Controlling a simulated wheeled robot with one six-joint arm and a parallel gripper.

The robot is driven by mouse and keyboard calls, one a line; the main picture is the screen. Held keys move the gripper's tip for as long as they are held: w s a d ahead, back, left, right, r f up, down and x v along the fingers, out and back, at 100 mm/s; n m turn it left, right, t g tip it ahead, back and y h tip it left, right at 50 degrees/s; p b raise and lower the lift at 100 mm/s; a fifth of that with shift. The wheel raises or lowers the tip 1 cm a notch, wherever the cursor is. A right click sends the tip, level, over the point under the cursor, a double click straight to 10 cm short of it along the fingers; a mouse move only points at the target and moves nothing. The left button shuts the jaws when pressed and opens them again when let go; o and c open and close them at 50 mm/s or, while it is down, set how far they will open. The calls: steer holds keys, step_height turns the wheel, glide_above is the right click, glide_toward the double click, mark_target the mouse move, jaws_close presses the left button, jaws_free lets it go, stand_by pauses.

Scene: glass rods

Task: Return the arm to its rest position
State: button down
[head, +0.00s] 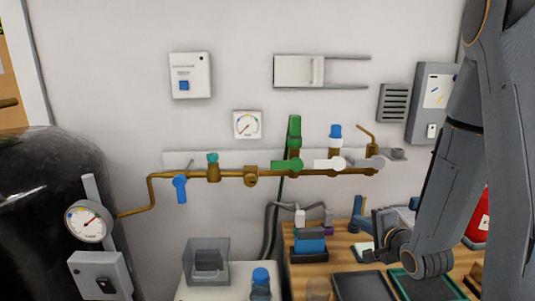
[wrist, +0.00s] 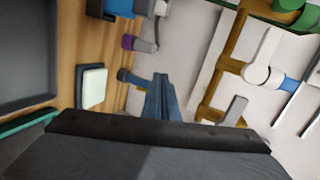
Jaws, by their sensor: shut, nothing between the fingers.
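My arm (head: 450,170) comes down the right side of the head view, its wrist joints low over the wooden bench. My gripper (wrist: 161,78) shows at the bottom middle of the wrist view. Its blue-grey fingers are together and hold nothing. The fingertips point toward the place where the bench meets the wall. In the head view I cannot make out the fingers clearly among the small bench items.
A brass pipe (head: 225,174) with green, white and blue valve handles runs along the wall. The bench holds a dark tray (head: 362,287) and a green-rimmed tray (head: 398,287). A red object (head: 481,218) stands behind my arm. A black tank (head: 50,190) stands far left.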

steer(key=s+a+n+g, duration=0.3)
steer(key=s+n+g, duration=0.1)
steer(key=s, duration=0.3)
steer(key=s+a+n+g+h, duration=0.1)
steer(key=s+a+n+g, duration=0.2)
steer(key=s+n, duration=0.3)
steer(key=s+a+n+g+h, duration=0.1)
steer(key=s+a+n+g, duration=0.2)
steer(key=s, duration=0.7)
steer(key=n+g, duration=0.2)
steer(key=shift+g, duration=0.4)
steer(key=c, duration=2.5)
jaws_free()
